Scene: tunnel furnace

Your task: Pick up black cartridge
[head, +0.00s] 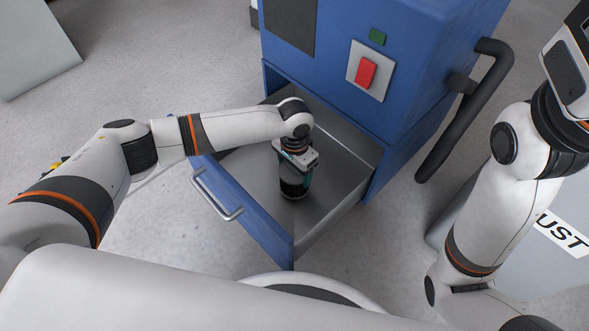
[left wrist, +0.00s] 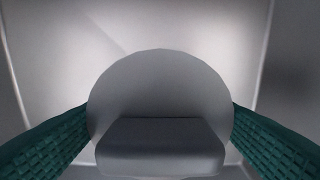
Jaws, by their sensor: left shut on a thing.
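The black cartridge (head: 293,188) stands upright inside the open metal drawer of the blue machine in the head view. My left gripper (head: 294,173) reaches down into the drawer from above and is shut on the cartridge's upper part. In the left wrist view the cartridge's round grey top (left wrist: 160,85) with a raised block fills the middle. The green finger pads (left wrist: 160,135) press on its left and right sides. I cannot tell whether the cartridge's base touches the drawer floor. My right gripper is not in view.
The drawer (head: 340,178) has metal walls around the cartridge and a blue front with a handle (head: 216,196). The blue machine (head: 415,60) with a red switch (head: 366,72) and a black side handle (head: 462,112) stands behind it. A grey container marked "UST" (head: 545,255) stands at right.

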